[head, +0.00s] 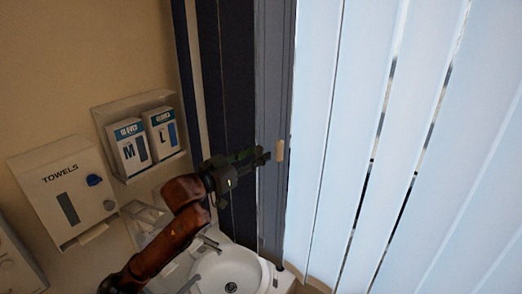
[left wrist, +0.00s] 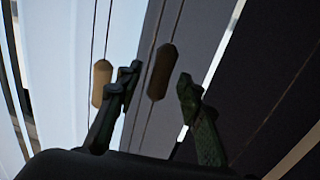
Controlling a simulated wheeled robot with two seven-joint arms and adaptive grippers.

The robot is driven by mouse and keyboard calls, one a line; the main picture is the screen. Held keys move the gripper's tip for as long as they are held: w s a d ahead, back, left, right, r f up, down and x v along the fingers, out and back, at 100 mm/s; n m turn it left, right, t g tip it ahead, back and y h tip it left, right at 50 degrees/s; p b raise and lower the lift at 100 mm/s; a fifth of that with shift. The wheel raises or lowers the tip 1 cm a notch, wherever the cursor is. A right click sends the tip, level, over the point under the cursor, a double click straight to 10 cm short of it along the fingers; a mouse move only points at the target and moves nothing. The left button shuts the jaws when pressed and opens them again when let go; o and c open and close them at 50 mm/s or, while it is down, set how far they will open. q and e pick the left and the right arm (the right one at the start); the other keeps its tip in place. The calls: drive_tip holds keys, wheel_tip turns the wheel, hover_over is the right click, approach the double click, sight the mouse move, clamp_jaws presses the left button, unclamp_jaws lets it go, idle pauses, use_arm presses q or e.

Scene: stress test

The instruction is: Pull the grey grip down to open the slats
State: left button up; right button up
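A small tan grip (head: 280,151) hangs at the left edge of the slats in the head view. My left gripper (head: 264,155) is just left of it, fingers pointing at it. In the left wrist view two elongated grips hang on thin cords: a brown one (left wrist: 161,72), seen through the gap between the fingers, and a lighter tan one (left wrist: 102,82) outside the left finger. Neither looks clearly grey. My left gripper (left wrist: 158,88) is open; I cannot tell whether it touches a grip. The tall pale slats (head: 365,130) hang upright with narrow gaps. My right gripper is out of view.
A white sink (head: 229,270) stands below my left arm. A towel dispenser (head: 66,190) and a holder with glove boxes (head: 140,140) are on the beige wall at left. Dark panels (head: 230,80) stand behind the gripper.

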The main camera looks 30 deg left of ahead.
use_arm(q)
drive_tip(key=shift+w+d, duration=0.15)
drive_tip(key=shift+w, duration=0.55)
drive_tip(key=shift+c, duration=0.5)
clamp_jaws()
